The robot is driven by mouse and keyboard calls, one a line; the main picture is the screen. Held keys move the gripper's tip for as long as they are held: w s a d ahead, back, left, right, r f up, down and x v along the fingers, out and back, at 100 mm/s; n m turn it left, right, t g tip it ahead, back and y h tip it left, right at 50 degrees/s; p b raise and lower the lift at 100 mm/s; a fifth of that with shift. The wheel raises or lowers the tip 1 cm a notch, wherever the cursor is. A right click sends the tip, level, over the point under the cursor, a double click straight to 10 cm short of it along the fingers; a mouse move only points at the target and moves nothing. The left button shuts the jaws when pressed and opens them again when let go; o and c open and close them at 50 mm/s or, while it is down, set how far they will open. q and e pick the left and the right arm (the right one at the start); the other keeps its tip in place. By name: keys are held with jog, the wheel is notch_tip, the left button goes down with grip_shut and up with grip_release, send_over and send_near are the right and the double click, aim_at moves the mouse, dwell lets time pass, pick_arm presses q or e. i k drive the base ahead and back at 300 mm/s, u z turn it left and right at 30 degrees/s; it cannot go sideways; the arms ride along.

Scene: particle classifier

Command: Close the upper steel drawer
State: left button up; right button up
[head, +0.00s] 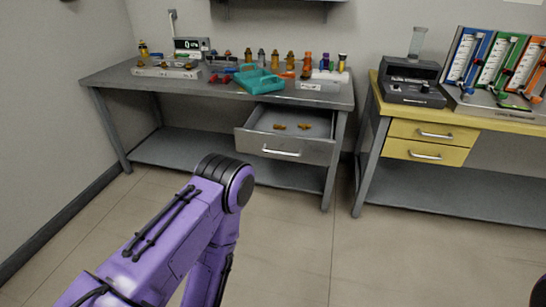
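The steel drawer (289,148) under the right end of the grey steel table stands pulled out. Its front has a light bar handle (281,152), and two small orange-brown pieces (291,126) lie inside it. I see only one steel drawer; whether another lies behind or below it I cannot tell. A purple arm of mine comes in from the lower left, its black-banded joint in front of the table's lower shelf, left of the drawer. The arm bends down out of the frame, and its gripper is not visible. My other gripper is not in view.
The steel table (118,77) carries a teal tray (258,82), several small bottles and a scale (190,46). To the right, a yellow bench has two yellow drawers (430,143), both shut. The floor (285,230) before the steel drawer is clear.

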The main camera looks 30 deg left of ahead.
aim_at(258, 135)
jog(key=z, duration=0.25)
jog(key=i, duration=0.85)
jog(key=u, duration=0.8)
jog(key=i, duration=0.85)
jog(key=u, duration=0.9)
